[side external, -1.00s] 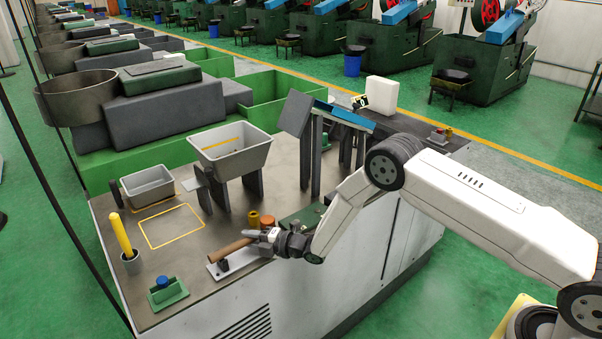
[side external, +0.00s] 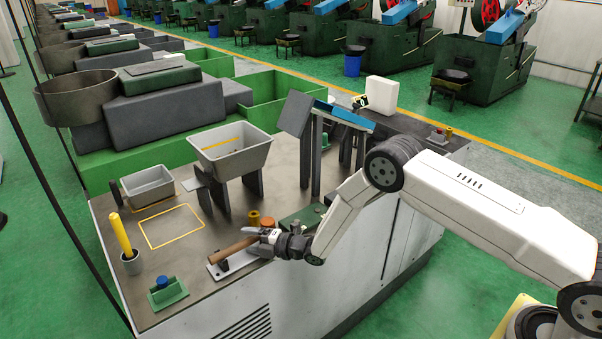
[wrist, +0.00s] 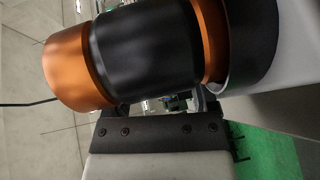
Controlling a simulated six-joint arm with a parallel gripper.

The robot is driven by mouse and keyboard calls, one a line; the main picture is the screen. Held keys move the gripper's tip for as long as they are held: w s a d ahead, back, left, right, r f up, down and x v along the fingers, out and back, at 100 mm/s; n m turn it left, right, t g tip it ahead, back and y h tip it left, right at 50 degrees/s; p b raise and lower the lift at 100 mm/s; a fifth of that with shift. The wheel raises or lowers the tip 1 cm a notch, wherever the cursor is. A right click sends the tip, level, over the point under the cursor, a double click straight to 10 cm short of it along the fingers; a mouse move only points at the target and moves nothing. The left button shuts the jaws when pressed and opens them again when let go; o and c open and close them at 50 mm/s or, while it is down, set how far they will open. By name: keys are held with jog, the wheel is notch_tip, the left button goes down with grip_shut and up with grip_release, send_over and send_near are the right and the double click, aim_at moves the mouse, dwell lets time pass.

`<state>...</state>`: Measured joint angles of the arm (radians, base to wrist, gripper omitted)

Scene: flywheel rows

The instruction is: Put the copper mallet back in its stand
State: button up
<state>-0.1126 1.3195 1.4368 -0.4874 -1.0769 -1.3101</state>
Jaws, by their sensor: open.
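The copper mallet shows in the side view by its brown wooden handle (side external: 235,249), which slants over the stand. The stand is a pale base plate (side external: 244,261) with a dark upright (side external: 222,265) under the handle. In the wrist view, the mallet head (wrist: 145,50) has a black middle and copper ends and fills the upper part of the picture, close to the camera. My gripper (side external: 268,237) is open beside the head end of the handle. It hides part of the mallet there, and I cannot tell whether it touches it or how the mallet sits in the stand.
A grey hopper (side external: 232,150), a small grey bin (side external: 148,186), a yellow rod in a cup (side external: 121,236) and a green block with a blue knob (side external: 164,290) stand around. The yellow-outlined area (side external: 172,226) is empty.

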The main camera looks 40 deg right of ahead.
jog(key=shift+d, duration=0.1)
jog(key=v, duration=0.7)
jog(key=shift+s, duration=0.25)
jog(key=shift+d+r, duration=0.1)
jog(key=shift+r, duration=0.05)
dwell(0.5)
jog(key=s+d+r+m+g+h, duration=0.5)
jog(key=s+d+r+m+h, duration=0.3)
jog(key=m, duration=0.4)
jog(key=s+d+r+m+g, duration=0.1)
jog(key=s+r+m+g, duration=0.2)
jog(key=s, duration=0.6)
jog(key=s+d+r+m+g, duration=0.1)
jog(key=s+r+m+g, duration=0.2)
jog(key=s+m, duration=0.5)
jog(key=shift+s+d, duration=0.15)
jog(key=shift+s, duration=0.9)
